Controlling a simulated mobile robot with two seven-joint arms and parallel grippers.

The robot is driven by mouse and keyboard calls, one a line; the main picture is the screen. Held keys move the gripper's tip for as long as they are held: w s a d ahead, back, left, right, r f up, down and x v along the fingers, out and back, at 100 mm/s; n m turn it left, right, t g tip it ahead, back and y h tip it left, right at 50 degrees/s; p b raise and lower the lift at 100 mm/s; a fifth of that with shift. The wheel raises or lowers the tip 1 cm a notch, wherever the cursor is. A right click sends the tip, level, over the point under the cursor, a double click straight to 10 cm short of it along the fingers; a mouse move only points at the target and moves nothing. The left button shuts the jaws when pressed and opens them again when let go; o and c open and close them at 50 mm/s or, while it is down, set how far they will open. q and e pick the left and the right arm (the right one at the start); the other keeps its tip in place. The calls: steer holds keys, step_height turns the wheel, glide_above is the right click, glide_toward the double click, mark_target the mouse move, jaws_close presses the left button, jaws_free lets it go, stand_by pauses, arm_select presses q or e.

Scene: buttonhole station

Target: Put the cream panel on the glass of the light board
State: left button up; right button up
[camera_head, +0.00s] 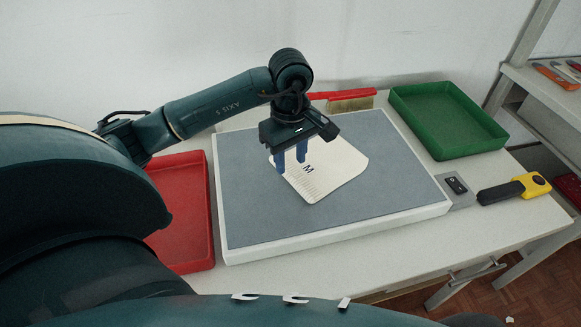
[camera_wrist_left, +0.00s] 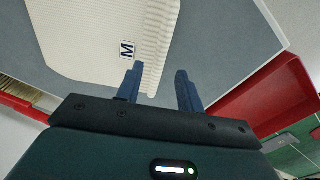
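The cream panel (camera_head: 336,170), marked with an M and fine lines along one edge, lies over the grey glass of the light board (camera_head: 258,222). It looks flat there. In the left wrist view the panel (camera_wrist_left: 95,35) fills the upper left, its ribbed edge near the fingers. My left gripper (camera_head: 291,165) is at the panel's left edge, its blue fingers pointing down. In the wrist view the fingers (camera_wrist_left: 160,84) are apart, with the panel's edge strip showing between them and not gripped. My right gripper is not in view.
A red tray (camera_head: 196,228) stands left of the board and a green tray (camera_head: 446,116) at the back right. A red-and-tan tool (camera_head: 349,103) lies behind the board. A black-and-yellow tool (camera_head: 516,189) and small switch (camera_head: 457,185) are on the right. Bare glass surrounds the panel.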

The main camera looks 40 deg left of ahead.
arm_select(q)
step_height(320, 180, up, 8)
steer(key=shift+r, duration=0.15)
stand_by(0.6)
